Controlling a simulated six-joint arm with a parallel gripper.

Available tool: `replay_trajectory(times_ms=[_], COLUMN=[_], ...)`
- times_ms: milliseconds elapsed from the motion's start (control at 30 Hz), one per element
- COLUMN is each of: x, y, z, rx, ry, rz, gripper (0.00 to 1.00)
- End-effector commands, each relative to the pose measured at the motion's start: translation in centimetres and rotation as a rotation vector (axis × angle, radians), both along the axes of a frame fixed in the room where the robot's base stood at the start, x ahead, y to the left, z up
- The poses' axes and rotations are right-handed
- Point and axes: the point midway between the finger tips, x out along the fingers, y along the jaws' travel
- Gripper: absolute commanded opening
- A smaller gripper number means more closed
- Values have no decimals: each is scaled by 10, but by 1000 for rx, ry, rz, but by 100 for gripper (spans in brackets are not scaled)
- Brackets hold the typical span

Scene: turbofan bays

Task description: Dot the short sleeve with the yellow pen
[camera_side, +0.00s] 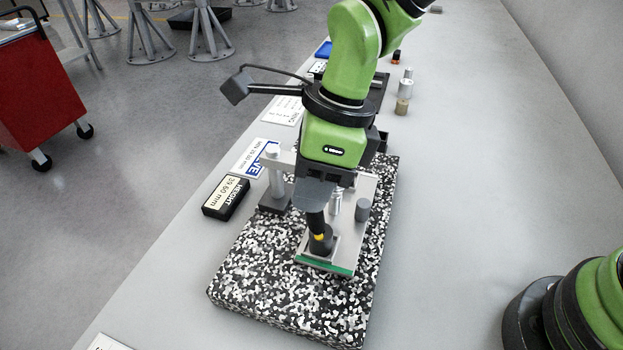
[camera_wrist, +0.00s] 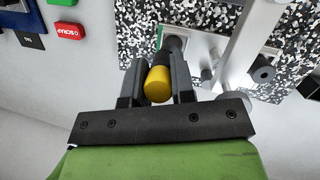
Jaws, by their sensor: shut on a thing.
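The yellow pen (camera_wrist: 158,86) is between the two fingers of my gripper (camera_wrist: 158,80) in the wrist view, its yellow end toward the camera and a dark body beyond. In the side view my gripper (camera_side: 318,212) points down over the front of a metal plate with a green edge (camera_side: 325,268). A yellow bit of the pen (camera_side: 320,237) shows there above a dark round part (camera_side: 322,246); I cannot tell whether that part belongs to the pen or a holder. A shiny cylinder (camera_side: 335,205) and a grey cylinder (camera_side: 363,210) stand behind; I cannot tell which is the short sleeve.
The plate lies on a speckled black-and-white slab (camera_side: 260,275). A metal gauge stand (camera_side: 275,180) rises at its left, beside a black height display (camera_side: 226,197) reading 39.60 mm. Small cylinders (camera_side: 403,100) stand farther back.

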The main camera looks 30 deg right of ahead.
Motion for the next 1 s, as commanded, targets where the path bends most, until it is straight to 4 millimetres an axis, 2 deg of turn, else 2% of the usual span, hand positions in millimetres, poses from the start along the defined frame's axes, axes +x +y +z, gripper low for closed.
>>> replay_trajectory(times_ms=[233,1000], x=[-1,0], y=[0,0], z=[3,67], rx=[-3,0], ry=[3,0], rz=[2,0], gripper=[0,0])
